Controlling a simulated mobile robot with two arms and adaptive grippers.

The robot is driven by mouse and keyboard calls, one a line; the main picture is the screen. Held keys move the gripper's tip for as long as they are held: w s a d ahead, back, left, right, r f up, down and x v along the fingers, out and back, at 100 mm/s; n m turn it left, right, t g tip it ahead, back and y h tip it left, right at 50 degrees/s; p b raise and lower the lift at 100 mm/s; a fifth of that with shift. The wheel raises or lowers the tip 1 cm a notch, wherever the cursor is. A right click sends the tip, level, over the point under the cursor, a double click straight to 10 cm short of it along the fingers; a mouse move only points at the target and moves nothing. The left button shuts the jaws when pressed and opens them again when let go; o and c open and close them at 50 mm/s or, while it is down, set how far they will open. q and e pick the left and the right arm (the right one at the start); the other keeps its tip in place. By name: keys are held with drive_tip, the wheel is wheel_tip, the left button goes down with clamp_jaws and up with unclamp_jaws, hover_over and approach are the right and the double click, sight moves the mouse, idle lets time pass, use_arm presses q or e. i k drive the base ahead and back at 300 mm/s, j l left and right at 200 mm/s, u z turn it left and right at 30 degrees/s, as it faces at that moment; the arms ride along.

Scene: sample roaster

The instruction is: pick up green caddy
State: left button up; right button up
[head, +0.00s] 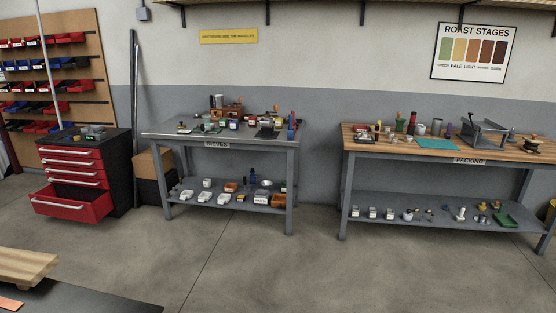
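I cannot tell for sure which thing is the green caddy. A small upright green container (400,125) stands among other items on the wooden top of the packing bench. A green tray-like thing (506,220) lies at the right end of that bench's lower shelf. Both are small and far off at this distance. Neither of my grippers is in view.
The packing bench (374,148) stands at right, with a teal mat (436,143) on top. A grey bench (165,133) stands at centre left. A red drawer cabinet (70,164) has its bottom drawer (72,204) pulled out. Concrete floor (300,265) is clear before the benches.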

sight(224, 122)
drive_tip(key=i+z, duration=0.15)
drive_tip(key=i, duration=1.8)
drive_tip(key=i+j+u, duration=0.15)
drive_tip(key=i+u, duration=0.75)
drive_tip(key=i, duration=0.2)
drive_tip(key=i+l+u, duration=0.3)
drive_tip(key=i+u, duration=0.15)
drive_tip(key=i+j+z, duration=0.1)
drive_tip(key=i, duration=0.35)
drive_tip(key=i+j+z, duration=0.1)
drive_tip(key=i+j, duration=0.15)
drive_tip(key=i, duration=0.15)
drive_tip(key=i+j+z, duration=0.1)
drive_tip(key=i+j, duration=0.15)
drive_tip(key=i, duration=0.2)
